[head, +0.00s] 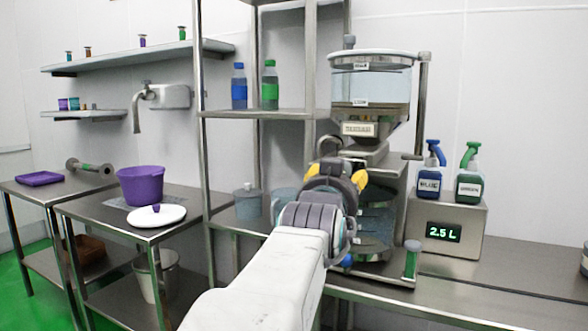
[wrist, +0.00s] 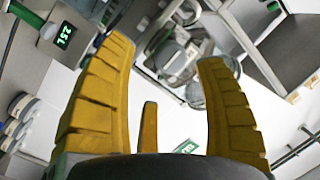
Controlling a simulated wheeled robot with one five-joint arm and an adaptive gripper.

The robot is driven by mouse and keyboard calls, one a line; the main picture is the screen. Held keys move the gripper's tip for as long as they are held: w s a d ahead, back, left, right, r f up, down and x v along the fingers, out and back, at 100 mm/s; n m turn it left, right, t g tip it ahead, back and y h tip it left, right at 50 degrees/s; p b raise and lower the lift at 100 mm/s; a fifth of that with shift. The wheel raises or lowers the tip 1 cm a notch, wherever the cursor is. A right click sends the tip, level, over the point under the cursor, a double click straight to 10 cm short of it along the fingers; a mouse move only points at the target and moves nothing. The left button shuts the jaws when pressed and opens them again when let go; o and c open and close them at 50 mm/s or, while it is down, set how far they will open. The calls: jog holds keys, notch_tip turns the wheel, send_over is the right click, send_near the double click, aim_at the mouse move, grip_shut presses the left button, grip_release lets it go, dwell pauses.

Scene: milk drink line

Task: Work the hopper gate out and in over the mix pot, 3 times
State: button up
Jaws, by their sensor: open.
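The hopper (head: 371,85) is a clear round tank with a metal rim, standing on a metal frame on the right-hand bench. Below its labelled block is a metal outlet part (head: 362,153) with a thin side handle (head: 411,157); I cannot tell for sure which piece is the gate. My gripper (head: 337,170), with yellow fingers, is in front of the stand, below the outlet in the picture. In the wrist view its fingers (wrist: 165,55) are spread with nothing between them. My arm hides much of the stand's lower part, and I cannot make out the mix pot for certain.
A metal box with a 2.5 L display (head: 444,232) stands right of the hopper, with blue (head: 429,178) and green (head: 469,182) spray bottles on it. A steel shelf rack stands left. A purple bowl (head: 141,185) and white plate (head: 156,216) are on the left table.

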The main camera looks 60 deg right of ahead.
jog(key=shift+w+d+r+m+h+p, duration=0.1)
jog(key=shift+w+d+r+m, duration=0.2)
jog(key=shift+d, duration=0.9)
jog(key=shift+w+d+r+m+h+p, duration=0.15)
jog(key=shift+d+m, duration=0.3)
jog(key=shift+d, duration=0.7)
jog(key=shift+w+d+r+m+h+p, duration=0.1)
jog(key=shift+w+d+r+m, duration=0.2)
jog(key=shift+d, duration=0.9)
jog(key=shift+f, duration=0.1)
jog(key=shift+c, duration=0.5)
